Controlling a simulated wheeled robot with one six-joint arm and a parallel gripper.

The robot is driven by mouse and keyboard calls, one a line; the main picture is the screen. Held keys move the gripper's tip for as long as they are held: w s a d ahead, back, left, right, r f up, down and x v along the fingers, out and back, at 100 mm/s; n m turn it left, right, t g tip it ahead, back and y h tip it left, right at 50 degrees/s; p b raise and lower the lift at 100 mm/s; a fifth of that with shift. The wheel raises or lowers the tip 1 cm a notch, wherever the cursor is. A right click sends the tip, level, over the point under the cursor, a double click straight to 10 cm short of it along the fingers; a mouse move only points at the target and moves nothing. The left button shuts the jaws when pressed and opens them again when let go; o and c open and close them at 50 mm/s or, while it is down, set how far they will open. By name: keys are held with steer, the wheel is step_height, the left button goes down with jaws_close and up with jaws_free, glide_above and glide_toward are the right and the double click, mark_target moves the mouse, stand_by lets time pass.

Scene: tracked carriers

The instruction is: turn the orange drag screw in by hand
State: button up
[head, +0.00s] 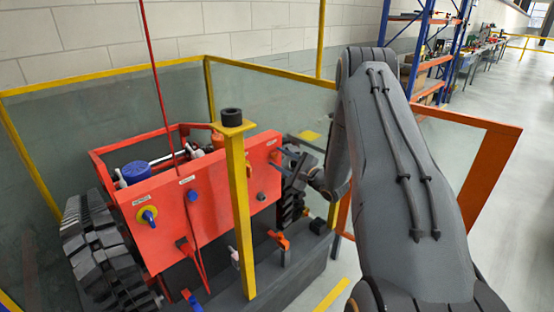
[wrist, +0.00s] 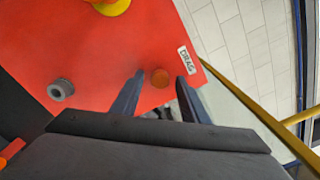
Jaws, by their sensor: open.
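The orange drag screw (wrist: 159,78) is a small round knob on the red panel (wrist: 100,50), beside the white DRAG label (wrist: 187,61). My gripper (wrist: 160,77) is open, with one dark finger on each side of the screw in the wrist view. I cannot tell how deep the fingertips reach or whether they touch the screw. In the head view my gripper (head: 284,157) is at the right end of the carrier's red panel (head: 218,190), and I cannot make out the screw there.
A grey knob (wrist: 60,90) and a yellow knob (wrist: 112,5) sit on the same panel. A yellow post (head: 238,190) with a black cap stands in front of the carrier. Glass guards with yellow rails (head: 100,75) surround it. Open floor lies at the far right.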

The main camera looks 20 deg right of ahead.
steer(key=n+b, duration=0.1)
steer(key=n, duration=0.8)
steer(key=shift+n+b, duration=0.35)
steer(key=shift+n, duration=0.05)
steer(key=n+b, duration=0.1)
steer(key=n, duration=0.3)
steer(key=shift+n, duration=0.4)
steer(key=n+b, duration=0.1)
steer(key=n, duration=0.4)
steer(key=shift+f, duration=0.1)
steer(key=n+b, duration=0.2)
steer(key=n, duration=0.4)
steer(key=shift+c, duration=0.2)
